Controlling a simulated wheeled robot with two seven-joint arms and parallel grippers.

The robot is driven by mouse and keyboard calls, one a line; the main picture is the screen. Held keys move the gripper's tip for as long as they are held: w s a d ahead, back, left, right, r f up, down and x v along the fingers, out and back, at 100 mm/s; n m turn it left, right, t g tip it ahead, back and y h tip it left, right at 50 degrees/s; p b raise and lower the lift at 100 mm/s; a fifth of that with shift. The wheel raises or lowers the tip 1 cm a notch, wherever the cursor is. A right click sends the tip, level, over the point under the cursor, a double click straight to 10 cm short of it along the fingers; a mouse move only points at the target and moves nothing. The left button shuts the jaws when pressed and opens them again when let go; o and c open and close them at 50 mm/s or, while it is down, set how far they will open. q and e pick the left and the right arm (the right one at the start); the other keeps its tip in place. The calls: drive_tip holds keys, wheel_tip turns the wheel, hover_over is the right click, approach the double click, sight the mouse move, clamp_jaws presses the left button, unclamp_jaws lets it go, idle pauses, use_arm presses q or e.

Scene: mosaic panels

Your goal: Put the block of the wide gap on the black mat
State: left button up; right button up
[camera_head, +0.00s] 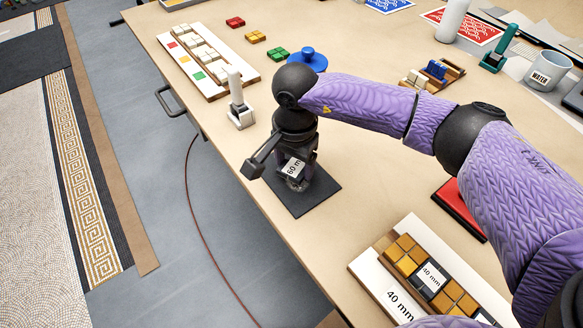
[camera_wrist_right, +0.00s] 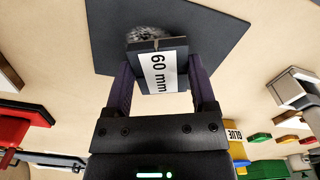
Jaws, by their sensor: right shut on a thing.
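My right gripper (camera_head: 296,178) is shut on a dark block with a white "60 mm" label (camera_head: 293,168). The block also shows between the fingers in the right wrist view (camera_wrist_right: 160,70), with a grey mottled round part at its far end. The black mat (camera_head: 318,196) lies on the table under the gripper and block; it fills the top of the wrist view (camera_wrist_right: 215,30). I cannot tell whether the block touches the mat. A block labelled "40 mm" (camera_head: 431,276) sits among yellow tiles in a panel at the lower right. My left gripper is not in view.
A white tray with tiles and coloured labels (camera_head: 208,60) stands at the back left. A white-handled stamp-like tool (camera_head: 238,105), a blue round-knobbed piece (camera_head: 307,60) and small coloured blocks (camera_head: 255,37) are behind the mat. A red flat case (camera_head: 462,205) lies to the right.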

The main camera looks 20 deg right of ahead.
sight(294, 166)
drive_tip(key=shift+f, duration=0.95)
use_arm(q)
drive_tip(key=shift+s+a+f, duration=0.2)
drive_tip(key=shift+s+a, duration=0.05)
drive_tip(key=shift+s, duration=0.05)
use_arm(e)
drive_tip(key=shift+r, duration=0.1)
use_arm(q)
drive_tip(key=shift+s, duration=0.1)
use_arm(e)
drive_tip(key=o, duration=0.9)
drive_tip(key=shift+f, duration=0.2)
drive_tip(key=o, duration=0.3)
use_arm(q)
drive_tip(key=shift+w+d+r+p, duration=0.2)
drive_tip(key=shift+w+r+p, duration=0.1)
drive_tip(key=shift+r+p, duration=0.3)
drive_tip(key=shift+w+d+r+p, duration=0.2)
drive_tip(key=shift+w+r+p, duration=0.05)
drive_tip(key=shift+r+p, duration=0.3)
use_arm(e)
drive_tip(key=shift+o, duration=0.2)
wheel_tip(294, 166, up, 12)
drive_tip(key=shift+r, duration=0.25)
